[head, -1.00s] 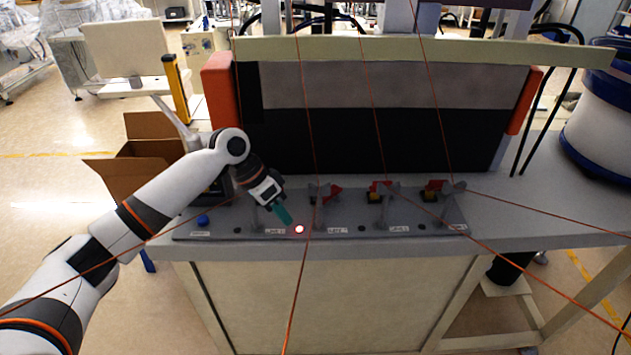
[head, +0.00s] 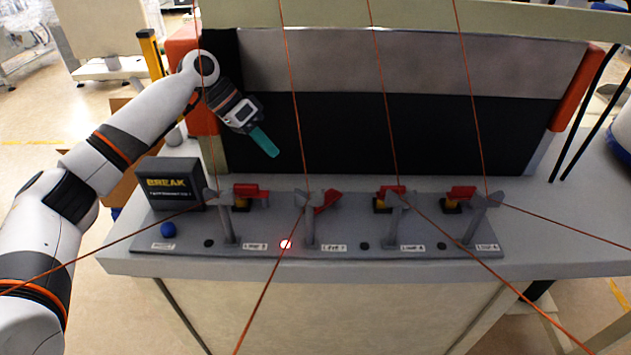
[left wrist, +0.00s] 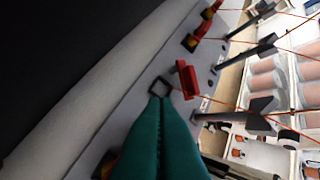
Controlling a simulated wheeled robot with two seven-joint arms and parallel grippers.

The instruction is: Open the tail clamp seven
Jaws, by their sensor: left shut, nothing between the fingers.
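A grey panel (head: 165,247) on the bench carries a row of several clamps with red levers. The second clamp from the left has its red lever (head: 327,201) tilted upward, and a red light (head: 286,244) glows left of its post. The other levers, such as the first (head: 250,190) and third (head: 391,190), look about level. The labels are too small to read surely, so I cannot tell which is seven. My left gripper (head: 275,152) is shut and empty, above and behind the panel. In the left wrist view its teal fingers (left wrist: 160,100) point toward a raised red lever (left wrist: 187,79) beside a black square loop (left wrist: 161,86), apart from it. My right gripper is not in view.
A dark box marked BREAK (head: 170,184) and a blue knob (head: 168,229) stand at the panel's left end. Grey forked posts (head: 311,220) rise before the levers, with orange threads crossing above. A black wall (head: 400,135) stands behind.

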